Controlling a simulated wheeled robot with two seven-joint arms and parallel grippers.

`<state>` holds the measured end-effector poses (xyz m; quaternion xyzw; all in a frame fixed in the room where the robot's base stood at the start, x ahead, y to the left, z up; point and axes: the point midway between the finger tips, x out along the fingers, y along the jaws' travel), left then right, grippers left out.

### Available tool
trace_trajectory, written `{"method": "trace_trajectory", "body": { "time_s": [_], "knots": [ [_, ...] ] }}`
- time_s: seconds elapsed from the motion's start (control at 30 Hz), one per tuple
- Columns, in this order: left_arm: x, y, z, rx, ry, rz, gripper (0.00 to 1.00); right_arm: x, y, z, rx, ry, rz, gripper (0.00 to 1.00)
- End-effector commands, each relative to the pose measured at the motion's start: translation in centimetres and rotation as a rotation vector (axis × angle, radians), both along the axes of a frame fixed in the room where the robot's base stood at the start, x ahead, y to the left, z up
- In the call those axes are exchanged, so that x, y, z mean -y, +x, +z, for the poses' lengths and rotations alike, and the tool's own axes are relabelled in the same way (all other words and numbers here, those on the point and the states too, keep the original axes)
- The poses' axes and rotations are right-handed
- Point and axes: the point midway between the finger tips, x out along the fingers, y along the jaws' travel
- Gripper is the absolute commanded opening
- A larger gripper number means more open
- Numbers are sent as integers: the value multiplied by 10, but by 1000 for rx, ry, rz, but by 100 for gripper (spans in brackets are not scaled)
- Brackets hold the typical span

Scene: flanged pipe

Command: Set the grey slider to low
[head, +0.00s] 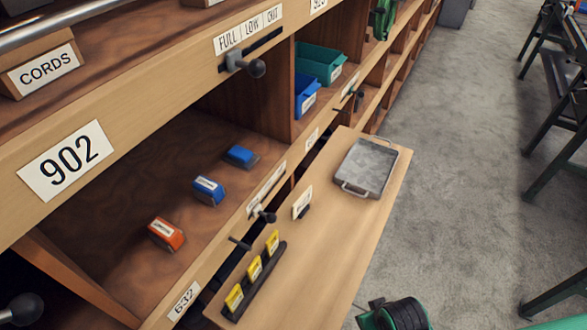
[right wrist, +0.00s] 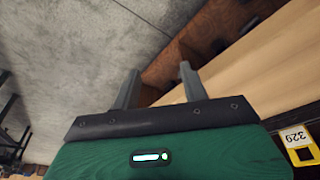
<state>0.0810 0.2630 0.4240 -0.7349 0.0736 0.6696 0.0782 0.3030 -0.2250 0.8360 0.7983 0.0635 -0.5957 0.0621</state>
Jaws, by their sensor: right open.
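The grey slider (head: 236,61), with a dark round knob, sits in a dark slot on the upper shelf edge in the head view. A label (head: 249,30) reading FULL, LOW, OUT is above the slot. The slider stands toward the left end of the slot, beneath FULL. My right gripper (right wrist: 159,68) is open and empty in the right wrist view, its two grey fingers apart over grey floor and wood. The slider does not show there. A green and black part (head: 395,314) at the bottom of the head view looks like my right arm's end. My left gripper is not in view.
Another lever (head: 264,215) sits on the lower shelf edge. The pull-out board (head: 330,240) below holds a metal tray (head: 367,168) and a black rack with yellow tags (head: 254,270). Blue and orange boxes sit in the open bay.

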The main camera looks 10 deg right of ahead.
Motion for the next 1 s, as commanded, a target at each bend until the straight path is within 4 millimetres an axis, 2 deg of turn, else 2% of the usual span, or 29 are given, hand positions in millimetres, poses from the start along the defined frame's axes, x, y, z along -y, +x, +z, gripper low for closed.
{"method": "trace_trajectory", "body": {
  "time_s": [0.03, 0.27, 0.37, 0.53, 0.63, 0.77, 0.9, 1.0],
  "knots": [
    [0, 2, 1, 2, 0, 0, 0, -3, 25, 18, 63, 27, 31, 45],
    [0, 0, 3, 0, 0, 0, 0, -24, 102, 88, 287, 156, 165, 45],
    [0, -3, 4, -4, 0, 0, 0, -35, 136, 129, 401, 220, 240, 45],
    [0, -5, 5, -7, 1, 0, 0, -56, 184, 221, 615, 337, 400, 45],
    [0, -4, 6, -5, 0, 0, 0, -68, 201, 279, 732, 402, 496, 45],
    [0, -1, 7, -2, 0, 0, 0, -80, 209, 353, 866, 482, 622, 45],
    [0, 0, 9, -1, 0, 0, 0, -90, 203, 430, 991, 559, 753, 45],
    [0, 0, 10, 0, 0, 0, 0, -95, 192, 477, 1059, 608, 833, 45]
  ]
}}
